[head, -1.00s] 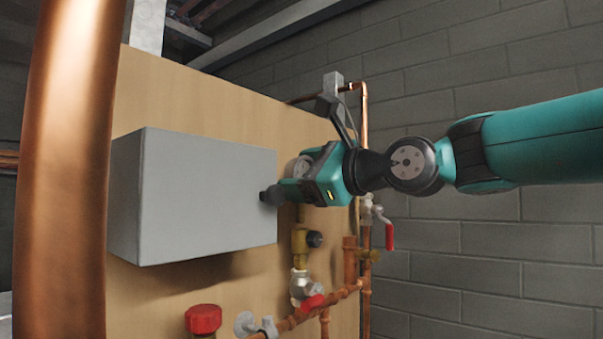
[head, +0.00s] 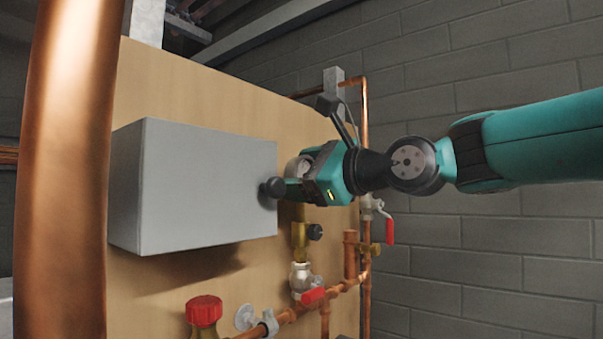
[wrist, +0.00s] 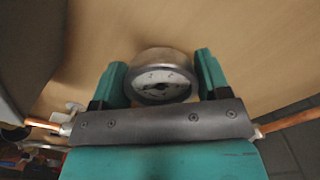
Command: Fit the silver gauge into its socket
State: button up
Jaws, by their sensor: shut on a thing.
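The silver gauge (wrist: 160,76) has a round white dial and a metal rim. In the wrist view it sits between the two teal fingers of my gripper (wrist: 160,72), which is shut on it. In the head view the gauge (head: 296,165) is partly hidden behind my gripper (head: 290,185), close to the wooden board and the right end of the grey box. A brass fitting (head: 300,235) with a dark knob stands below the gripper. I cannot tell whether it holds the socket, or whether the gauge touches anything besides the fingers.
The grey box (head: 205,190) on the wooden board (head: 220,90) is close on the gripper's left. Copper pipes (head: 345,290) with red-handled valves (head: 312,295) run below. A thick copper pipe (head: 65,170) stands at the near left. A block wall (head: 480,270) is behind at right.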

jog(key=shift+f+b, duration=0.85)
jog(key=shift+f, duration=0.4)
dwell(1.1)
jog(key=o, duration=1.5)
jog(key=shift+s, duration=0.1)
jog(key=shift+b+v, duration=1.2)
jog(key=shift+v, duration=3)
